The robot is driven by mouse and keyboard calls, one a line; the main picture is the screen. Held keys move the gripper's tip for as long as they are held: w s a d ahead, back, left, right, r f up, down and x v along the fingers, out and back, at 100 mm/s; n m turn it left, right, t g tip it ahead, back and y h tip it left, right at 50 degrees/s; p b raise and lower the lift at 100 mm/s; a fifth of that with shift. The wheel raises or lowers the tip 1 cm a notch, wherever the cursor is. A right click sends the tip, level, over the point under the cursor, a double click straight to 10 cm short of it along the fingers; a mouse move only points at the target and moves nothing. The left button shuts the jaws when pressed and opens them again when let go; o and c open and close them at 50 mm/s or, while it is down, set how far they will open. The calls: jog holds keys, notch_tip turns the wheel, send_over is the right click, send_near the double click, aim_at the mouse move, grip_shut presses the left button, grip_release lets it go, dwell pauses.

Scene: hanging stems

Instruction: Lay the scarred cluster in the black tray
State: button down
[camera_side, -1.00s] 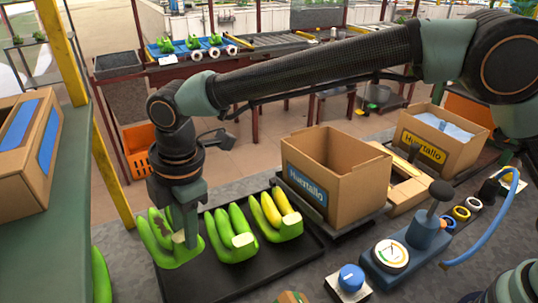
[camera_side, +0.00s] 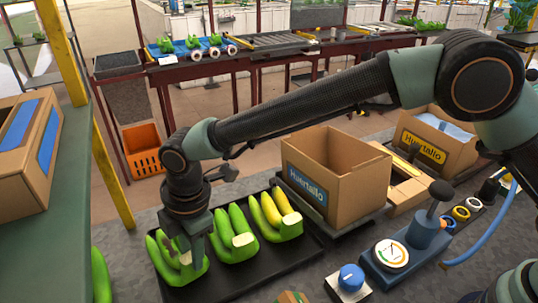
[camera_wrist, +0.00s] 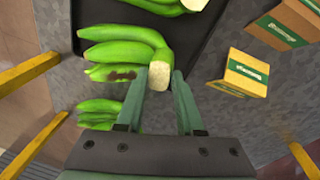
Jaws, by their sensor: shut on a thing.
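The scarred cluster (camera_side: 172,268) of green bananas is at the left end of the black tray (camera_side: 268,272). Its brown scar shows in the wrist view on the lower bananas (camera_wrist: 122,74). My gripper (camera_side: 190,252) points down and is shut on the cluster's cut crown; its two fingers (camera_wrist: 160,88) flank the pale crown in the wrist view. The cluster's underside is hidden, so I cannot tell whether it touches the tray floor. A green cluster (camera_side: 232,238) and one with a yellow banana (camera_side: 275,217) lie in the tray to its right.
An open cardboard box (camera_side: 345,180) stands behind the tray's right side. A gauge unit (camera_side: 392,254) and a blue knob (camera_side: 350,277) are at the right. More green bananas (camera_side: 101,278) show at the lower left beside a yellow post (camera_side: 115,180). The tray's front right part is bare.

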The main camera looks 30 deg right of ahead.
jog(key=shift+f, duration=0.15)
dwell(0.4)
jog(key=c, duration=0.5)
grip_release()
jog(key=shift+o, duration=0.2)
jog(key=shift+f, duration=0.1)
notch_tip(320, 180, up, 12)
jog(key=s+d, duration=0.1)
jog(key=w+d+r+m+t, duration=0.1)
jog(key=d+r+m, duration=0.1)
jog(key=d, duration=0.3)
jog(key=w+d+r+m, duration=0.2)
jog(key=d+r, duration=0.1)
jog(key=d, duration=0.2)
jog(key=s+d+r+m+t, duration=0.15)
jog(key=d+m, duration=0.35)
jog(key=d, duration=0.5)
jog(key=s+d+r+m+t, duration=0.1)
jog(key=s+d+m, duration=0.2)
jog(key=d+m, duration=0.5)
jog(key=s+d+f+m, duration=0.1)
jog(key=s+d+m, duration=0.1)
jog(key=d, duration=0.3)
jog(key=s+d+f+m+t+h, duration=0.1)
jog(key=s+d+f+m, duration=0.1)
jog(key=s+d, duration=0.2)
jog(key=shift+d+f, duration=0.15)
jog(key=shift+d, duration=0.95)
